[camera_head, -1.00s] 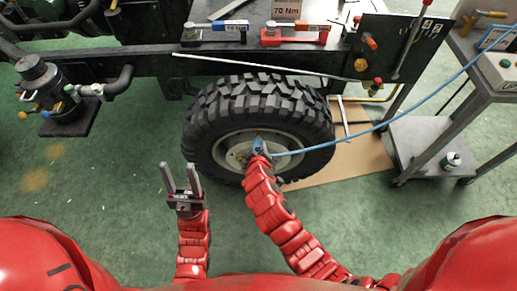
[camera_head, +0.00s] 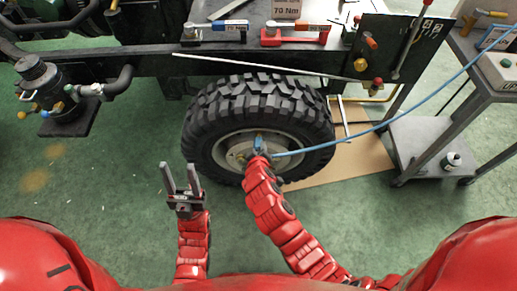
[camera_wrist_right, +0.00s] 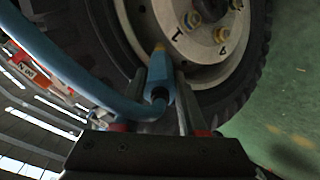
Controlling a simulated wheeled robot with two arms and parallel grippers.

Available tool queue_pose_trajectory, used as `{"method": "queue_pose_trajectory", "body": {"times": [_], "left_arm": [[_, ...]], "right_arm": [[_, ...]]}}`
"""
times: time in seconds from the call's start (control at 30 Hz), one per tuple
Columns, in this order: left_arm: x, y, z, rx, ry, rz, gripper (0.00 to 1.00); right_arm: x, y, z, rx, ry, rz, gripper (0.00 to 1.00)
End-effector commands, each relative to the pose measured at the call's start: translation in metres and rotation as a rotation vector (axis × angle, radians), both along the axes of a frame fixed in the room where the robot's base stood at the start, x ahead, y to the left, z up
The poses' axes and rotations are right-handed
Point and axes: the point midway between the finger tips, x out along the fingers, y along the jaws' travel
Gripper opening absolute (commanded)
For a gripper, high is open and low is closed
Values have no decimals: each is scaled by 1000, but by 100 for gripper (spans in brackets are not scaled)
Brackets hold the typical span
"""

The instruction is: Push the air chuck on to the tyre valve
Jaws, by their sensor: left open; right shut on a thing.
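The tyre (camera_head: 258,105) stands upright under the chassis, with a pale rim (camera_head: 292,150) facing me. My right gripper (camera_head: 258,148) is at the rim, shut on the blue air chuck (camera_wrist_right: 159,78). In the right wrist view the chuck lies between the fingers of the right gripper (camera_wrist_right: 175,95), its tip pointing at the rim by the tyre's inner edge. The valve is not clearly visible, so I cannot tell whether the chuck touches it. My left gripper (camera_head: 180,180) is open and empty, left of the tyre and apart from it.
A blue hose (camera_head: 400,118) runs from the chuck to the upper right. It also shows in the right wrist view (camera_wrist_right: 60,65). Wheel nuts (camera_wrist_right: 194,20) sit on the hub. A grey trolley (camera_head: 440,135) stands at right. Green floor (camera_head: 110,190) is clear at left.

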Motion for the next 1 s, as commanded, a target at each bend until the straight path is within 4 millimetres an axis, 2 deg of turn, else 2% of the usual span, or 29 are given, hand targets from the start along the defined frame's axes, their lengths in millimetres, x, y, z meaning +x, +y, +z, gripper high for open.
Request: {"method": "queue_pose_trajectory", "body": {"times": [1.0], "left_arm": [[0, 0, -7, 0, 0, 0, 50]], "right_arm": [[15, 0, -10, -1, -1, 1, 0]]}}
